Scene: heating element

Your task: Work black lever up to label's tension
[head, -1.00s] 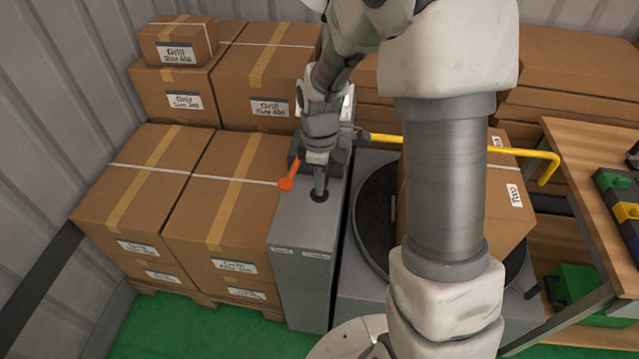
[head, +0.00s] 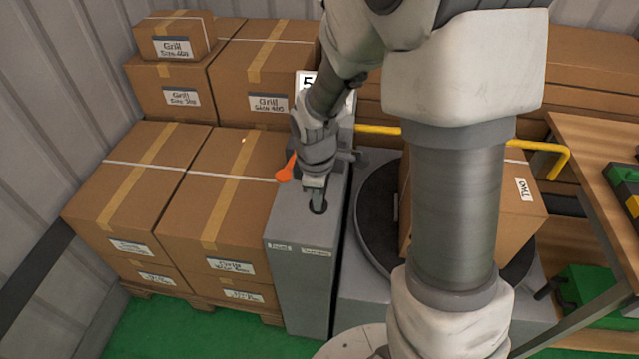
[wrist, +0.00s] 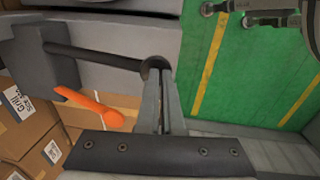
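A black lever (wrist: 100,60) shows in the wrist view as a dark bar running left from a dark round end. My gripper (wrist: 160,72) has its two fingers together, with only a thin seam between them. Their tips are at the lever's round end; whether they touch it is unclear. In the head view my gripper (head: 318,208) points down at a dark round spot on the narrow grey cabinet (head: 300,260). My arm hides most of the lever there. A white label (head: 306,82) with a "5" is partly covered behind my wrist.
An orange handle (head: 285,171) sits left of my gripper and also shows in the wrist view (wrist: 95,107). Cartons (head: 225,180) stand close on the left. A yellow bar (head: 540,147) and a dark turntable (head: 375,220) are on the right. Green floor (head: 170,318) is open in front.

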